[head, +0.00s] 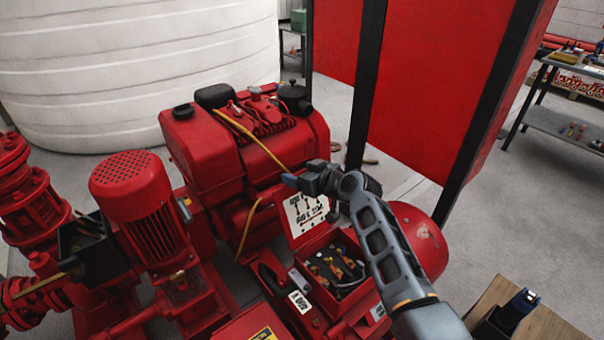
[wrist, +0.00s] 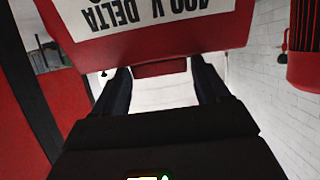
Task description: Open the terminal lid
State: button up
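The terminal lid (head: 306,212) stands raised at the back edge of the red terminal box (head: 335,268). Its inner face carries a white label with black diagrams. The box's inside shows, with several brass-coloured terminals and dark wires. My gripper (head: 290,181) is at the lid's upper edge, reaching in from the right. In the wrist view the lid (wrist: 150,45) fills the top, its label reading "400 V DELTA" upside down. The gripper's two dark fingers (wrist: 162,82) are spread apart, with a small red part of it between their tips. Contact cannot be told.
A red engine (head: 230,140) with a yellow hose stands behind the box, and a red motor (head: 135,200) is at left. A red panel (head: 415,90) with black posts rises behind my arm. A wooden surface with a dark tool (head: 515,312) is at lower right.

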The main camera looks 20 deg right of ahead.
jog(key=c, duration=1.2)
jog(key=shift+s+d+f+t+b, duration=0.2)
jog(key=shift+s+f+t+b, duration=0.15)
jog(key=shift+b, duration=0.55)
jog(key=shift+s+d+r+b, duration=0.15)
jog(key=shift+s+b, duration=0.25)
jog(key=shift+b, duration=0.3)
jog(key=s+d+r+t+y+b, duration=0.1)
jog(key=s+b, duration=0.5)
jog(key=b, duration=0.6)
jog(key=d+t, duration=0.1)
jog(key=t, duration=0.1)
jog(key=shift+s+t, duration=0.15)
jog(key=shift+t, duration=0.2)
jog(key=shift+r, duration=0.1)
jog(key=o, duration=1.5)
